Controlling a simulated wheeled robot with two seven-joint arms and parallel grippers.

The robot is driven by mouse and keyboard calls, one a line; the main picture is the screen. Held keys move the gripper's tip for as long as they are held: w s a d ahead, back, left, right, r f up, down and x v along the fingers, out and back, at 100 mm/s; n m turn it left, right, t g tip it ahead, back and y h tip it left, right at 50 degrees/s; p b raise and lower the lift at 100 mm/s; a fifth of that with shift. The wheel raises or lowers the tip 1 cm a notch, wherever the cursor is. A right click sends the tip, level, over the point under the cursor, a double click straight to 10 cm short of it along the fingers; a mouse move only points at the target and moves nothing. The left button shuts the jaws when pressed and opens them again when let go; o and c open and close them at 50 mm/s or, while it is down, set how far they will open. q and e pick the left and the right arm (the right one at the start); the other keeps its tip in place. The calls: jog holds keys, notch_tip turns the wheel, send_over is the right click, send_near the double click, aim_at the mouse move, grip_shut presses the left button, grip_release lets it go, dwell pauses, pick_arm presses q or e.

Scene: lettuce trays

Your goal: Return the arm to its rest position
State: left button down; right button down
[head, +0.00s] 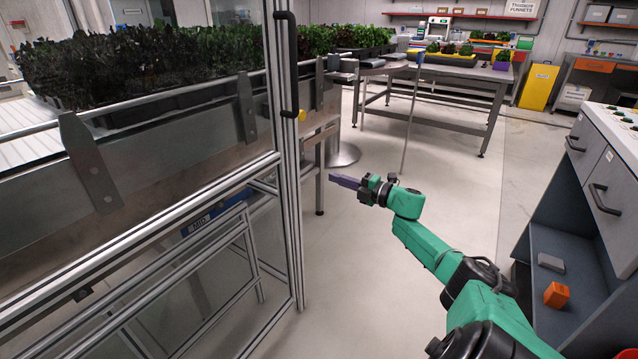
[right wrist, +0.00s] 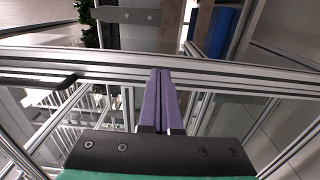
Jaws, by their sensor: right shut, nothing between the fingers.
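My right arm, green and black, reaches in from the lower right in the head view. My right gripper (head: 334,178) has purple fingers and is in free air over the floor, to the right of the metal frame post. In the right wrist view its two purple fingers (right wrist: 160,75) are together with nothing between them. They point toward a horizontal aluminium rail (right wrist: 90,62), and I cannot tell how far off it is. My left gripper is not in view.
A glazed aluminium frame (head: 288,160) with a black handle (head: 287,65) stands left of my right gripper. Behind it, dark lettuce plants (head: 140,62) line a conveyor. A steel table (head: 440,75) stands at the back. Grey cabinets (head: 610,180) flank my arm at right. The middle floor (head: 450,175) is clear.

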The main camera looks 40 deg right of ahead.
jog(key=shift+s+d, duration=0.35)
jog(key=shift+d, duration=0.05)
